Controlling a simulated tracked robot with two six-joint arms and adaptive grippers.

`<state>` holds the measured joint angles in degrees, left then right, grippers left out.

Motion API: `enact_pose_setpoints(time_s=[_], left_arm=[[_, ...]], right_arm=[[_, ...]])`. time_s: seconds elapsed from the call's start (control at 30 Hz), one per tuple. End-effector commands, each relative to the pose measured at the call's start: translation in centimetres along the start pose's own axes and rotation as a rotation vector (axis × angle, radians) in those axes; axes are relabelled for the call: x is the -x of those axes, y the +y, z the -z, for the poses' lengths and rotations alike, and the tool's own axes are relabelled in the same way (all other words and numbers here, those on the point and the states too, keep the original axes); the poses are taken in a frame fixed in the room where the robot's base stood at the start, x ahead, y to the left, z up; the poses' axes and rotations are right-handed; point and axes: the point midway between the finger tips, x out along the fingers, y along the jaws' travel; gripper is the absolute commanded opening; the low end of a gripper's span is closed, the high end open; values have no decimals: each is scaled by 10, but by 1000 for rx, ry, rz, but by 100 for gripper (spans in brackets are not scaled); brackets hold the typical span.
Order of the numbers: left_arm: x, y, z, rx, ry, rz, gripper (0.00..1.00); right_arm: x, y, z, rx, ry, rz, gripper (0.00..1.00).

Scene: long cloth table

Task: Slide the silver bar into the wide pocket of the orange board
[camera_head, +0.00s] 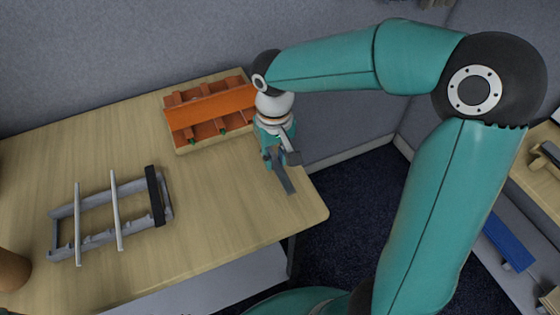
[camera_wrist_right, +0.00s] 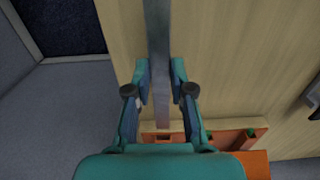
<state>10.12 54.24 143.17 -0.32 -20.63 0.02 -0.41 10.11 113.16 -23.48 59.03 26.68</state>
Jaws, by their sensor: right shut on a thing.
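The orange board (camera_head: 215,102) stands near the back edge of the table, with upright orange walls and several pockets. Its edge also shows at the bottom of the wrist view (camera_wrist_right: 258,160). My right gripper (camera_head: 274,165) is beside the board's right end, over the table's right part. It is shut on a silver-grey bar (camera_head: 286,181). In the wrist view the bar (camera_wrist_right: 158,45) runs lengthwise between the fingers (camera_wrist_right: 159,78), its lower end close to the board. Which pocket is the wide one I cannot tell. My left gripper is not in view.
A grey rack (camera_head: 54,232) at the left of the table carries two silver rods (camera_head: 117,215) and a black bar (camera_head: 155,195). A brown round object (camera_head: 12,270) is at the left edge. The table (camera_head: 215,205) is clear between rack and right edge. Another shelf stands far right.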

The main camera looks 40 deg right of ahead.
Motion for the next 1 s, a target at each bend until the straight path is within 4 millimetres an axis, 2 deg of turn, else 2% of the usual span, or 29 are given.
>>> enact_pose_setpoints(time_s=[0.3,1.0], left_arm=[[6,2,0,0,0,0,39],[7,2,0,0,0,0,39]], right_arm=[[0,1,18,-2,0,0,0],[1,2,19,-4,0,0,0]])
